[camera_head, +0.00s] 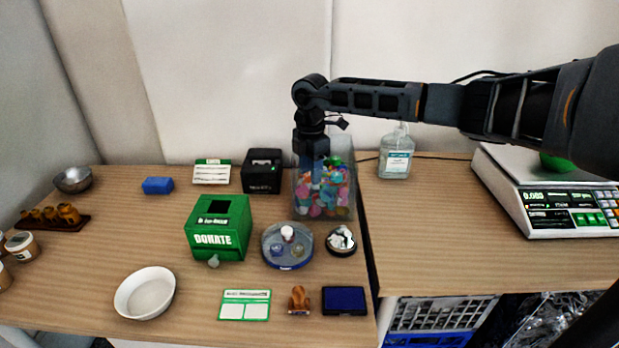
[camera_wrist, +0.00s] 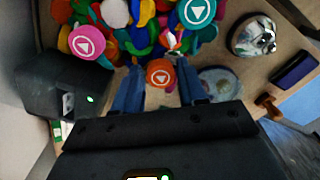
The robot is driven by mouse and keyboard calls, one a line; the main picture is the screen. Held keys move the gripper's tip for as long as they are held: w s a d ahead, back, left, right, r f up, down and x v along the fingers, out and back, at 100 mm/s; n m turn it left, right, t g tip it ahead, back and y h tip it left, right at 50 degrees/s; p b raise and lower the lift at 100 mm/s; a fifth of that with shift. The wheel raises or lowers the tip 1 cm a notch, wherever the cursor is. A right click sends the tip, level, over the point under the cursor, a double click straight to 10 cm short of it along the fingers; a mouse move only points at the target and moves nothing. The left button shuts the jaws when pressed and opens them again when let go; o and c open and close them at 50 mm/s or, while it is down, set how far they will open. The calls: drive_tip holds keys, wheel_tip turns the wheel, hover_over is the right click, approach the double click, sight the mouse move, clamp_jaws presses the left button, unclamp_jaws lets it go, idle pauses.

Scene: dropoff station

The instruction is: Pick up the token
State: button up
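Many colourful round tokens (camera_head: 325,207) fill a clear bin (camera_head: 350,172) at the back of the wooden table. My gripper (camera_head: 312,185) points straight down into this bin, its blue fingers seen through or behind the clear wall. In the wrist view my gripper (camera_wrist: 160,88) has its two blue fingers spread apart. An orange token (camera_wrist: 161,72) with a white triangle shows between them, with gaps on both sides. A pink token (camera_wrist: 87,43) and a teal token (camera_wrist: 197,12) lie nearby. Which token the task means, I cannot tell.
A black printer (camera_head: 262,172) stands left of the bin. A sanitizer bottle (camera_head: 396,155) and a scale (camera_head: 555,205) stand to the right.

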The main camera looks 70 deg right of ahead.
drive_tip(key=c, duration=0.7)
